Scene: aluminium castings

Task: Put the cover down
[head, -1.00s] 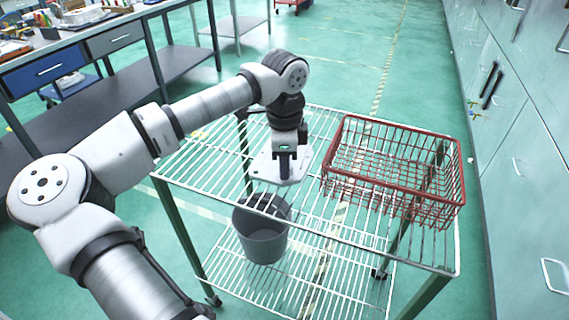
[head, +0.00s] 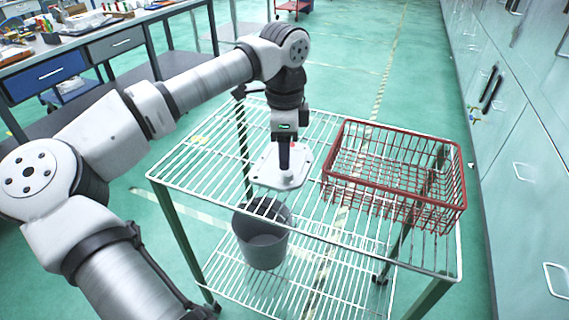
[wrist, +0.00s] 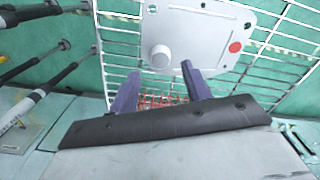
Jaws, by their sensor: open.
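The cover is a pale grey plate (head: 264,176) with rounded corners, lying flat on the top wire shelf of the cart, left of the red basket. In the wrist view the cover (wrist: 203,30) shows a round white knob (wrist: 160,56) and a red dot near one corner. My gripper (head: 284,168) points down just above the cover. In the wrist view its two fingers (wrist: 158,82) are apart, with the knob beyond and between their tips and nothing held. Part of the cover is hidden behind the fingers in the head view.
A red wire basket (head: 392,196) stands empty on the right of the wire cart shelf (head: 205,165). A grey bucket (head: 262,250) sits on the lower shelf. A workbench (head: 125,45) is at the back left, and cabinets (head: 515,130) line the right side.

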